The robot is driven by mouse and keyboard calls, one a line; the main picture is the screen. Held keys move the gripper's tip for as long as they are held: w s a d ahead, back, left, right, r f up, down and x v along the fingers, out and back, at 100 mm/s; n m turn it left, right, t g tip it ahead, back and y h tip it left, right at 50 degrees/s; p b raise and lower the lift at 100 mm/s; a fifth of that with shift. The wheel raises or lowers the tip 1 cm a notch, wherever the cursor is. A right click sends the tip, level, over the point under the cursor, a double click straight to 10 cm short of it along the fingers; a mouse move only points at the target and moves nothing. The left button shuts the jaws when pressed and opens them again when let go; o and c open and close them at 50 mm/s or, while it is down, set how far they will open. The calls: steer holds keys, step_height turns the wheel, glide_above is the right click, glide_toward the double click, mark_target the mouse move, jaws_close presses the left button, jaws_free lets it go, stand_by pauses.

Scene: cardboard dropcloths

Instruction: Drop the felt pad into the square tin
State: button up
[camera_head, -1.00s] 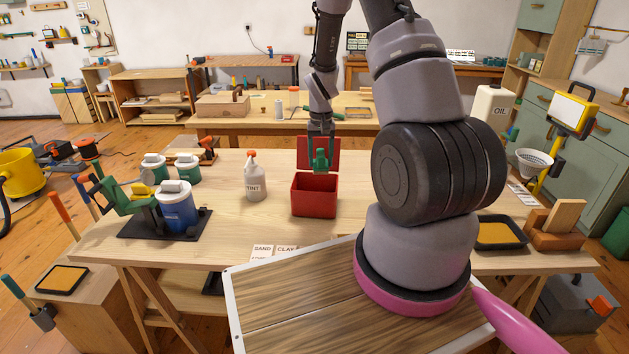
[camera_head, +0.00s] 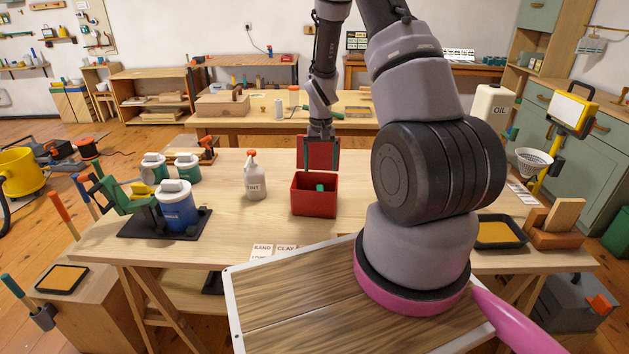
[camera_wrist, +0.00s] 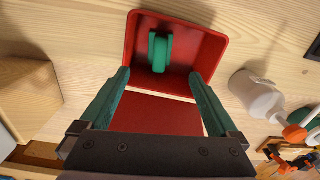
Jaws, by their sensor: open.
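The square tin (camera_head: 314,202) is red and stands on the workbench with its hinged lid (camera_head: 319,152) raised at the back. The green felt pad (camera_head: 320,187) is inside it, partly hidden by the front wall. In the wrist view, the pad (camera_wrist: 160,51) lies within the tin's walls (camera_wrist: 214,52), apart from my fingers. My gripper (camera_head: 321,160) is above the tin, near the raised lid. In the wrist view, my gripper (camera_wrist: 160,76) has its two green fingers wide apart and nothing between them.
A tint spray bottle (camera_head: 254,180) stands left of the tin. Farther left are a blue container (camera_head: 177,208) on a black mat and green-labelled pots (camera_head: 187,168). A black tray (camera_head: 500,233) sits at the right.

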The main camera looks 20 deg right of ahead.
step_height(320, 180, up, 11)
steer(key=shift+f, duration=0.15)
stand_by(0.5)
